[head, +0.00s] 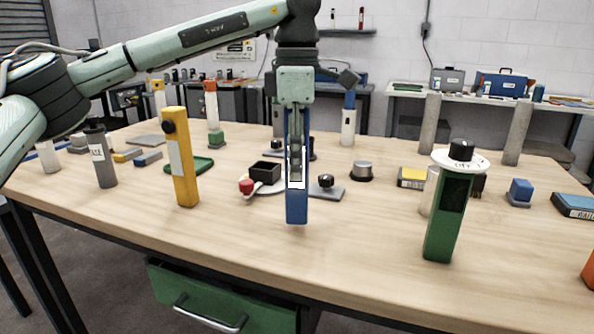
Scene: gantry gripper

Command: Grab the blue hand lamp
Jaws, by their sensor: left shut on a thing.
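The blue hand lamp (297,207) is a tall, narrow blue block with a pale panel, upright near the middle of the wooden table. My left gripper (296,165) comes down from above in front of it and is shut on it. The gripper hides much of the lamp's upper part. I cannot tell whether the lamp's base touches the table. My right gripper is not in view.
A yellow upright lamp (180,160) stands to the left and a green one (446,220) with a white disc to the right. A black box (265,171), a red-knobbed item (247,186) and a grey plate (327,193) lie close by. The front of the wooden table (330,255) is clear.

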